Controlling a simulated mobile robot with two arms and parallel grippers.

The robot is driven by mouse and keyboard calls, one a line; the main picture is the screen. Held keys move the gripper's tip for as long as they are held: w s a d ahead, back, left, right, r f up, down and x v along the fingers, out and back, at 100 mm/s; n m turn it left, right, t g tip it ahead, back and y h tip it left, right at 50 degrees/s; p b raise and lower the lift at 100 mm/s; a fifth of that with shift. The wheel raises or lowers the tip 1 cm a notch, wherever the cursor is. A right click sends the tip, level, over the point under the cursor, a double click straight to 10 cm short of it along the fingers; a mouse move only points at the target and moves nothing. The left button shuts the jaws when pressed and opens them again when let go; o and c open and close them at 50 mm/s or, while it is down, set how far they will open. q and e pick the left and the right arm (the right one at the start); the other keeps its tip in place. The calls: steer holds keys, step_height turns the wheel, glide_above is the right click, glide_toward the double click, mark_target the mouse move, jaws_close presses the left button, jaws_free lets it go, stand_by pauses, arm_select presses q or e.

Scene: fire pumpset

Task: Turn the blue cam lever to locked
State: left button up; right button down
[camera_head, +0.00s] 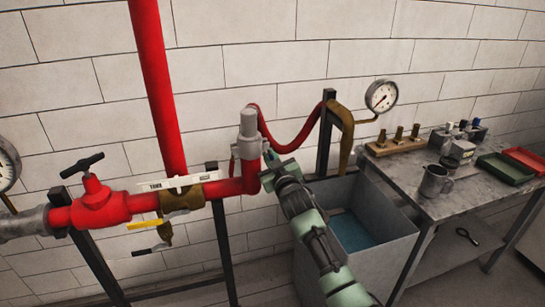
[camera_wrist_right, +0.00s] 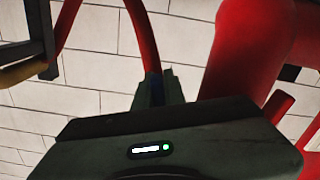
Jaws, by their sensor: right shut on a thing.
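A grey cam coupling (camera_head: 249,146) stands upright at the end of the red pipe in the head view, with a grey part on top. My right gripper (camera_head: 271,160) is at the right side of this coupling. In the right wrist view the fingers (camera_wrist_right: 158,84) are close together around the blue lever (camera_wrist_right: 153,88), of which only a small piece shows. The gripper is shut on it. The rest of the lever is hidden by the fingers, so its exact angle cannot be told. My left gripper is not in view.
A red hose (camera_head: 292,147) loops right from the coupling to a dark post (camera_head: 325,135). A red valve (camera_head: 97,205) sits on the pipe at left. A grey tank (camera_head: 385,240) and a bench (camera_head: 405,172) with a mug (camera_head: 434,182) stand at right.

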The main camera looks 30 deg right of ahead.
steer(key=shift+a+f, duration=0.15)
stand_by(0.3)
steer(key=c, duration=1.5)
jaws_free()
